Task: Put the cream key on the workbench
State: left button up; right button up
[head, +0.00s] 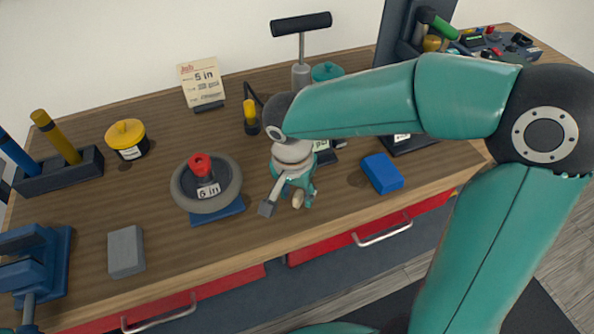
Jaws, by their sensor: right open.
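My right gripper (283,203) hangs over the front middle of the wooden workbench (125,202), between the round wheel and the blue block. It is open. My left gripper is not in view.
A grey wheel with a red knob (201,170) stands left of my gripper, and a blue block (382,174) lies right. A grey block (126,251) and a blue vise (38,265) are at front left. A yellow-lidded pot (127,138) stands farther back. Bare wood lies between them.

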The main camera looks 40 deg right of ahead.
notch_tip(320, 180, up, 11)
jog(key=a, duration=0.1)
jog(key=shift+s+f+p, duration=0.15)
jog(key=shift+s+p, duration=0.15)
jog(key=shift+s, duration=0.05)
jog(key=shift+a, duration=0.1)
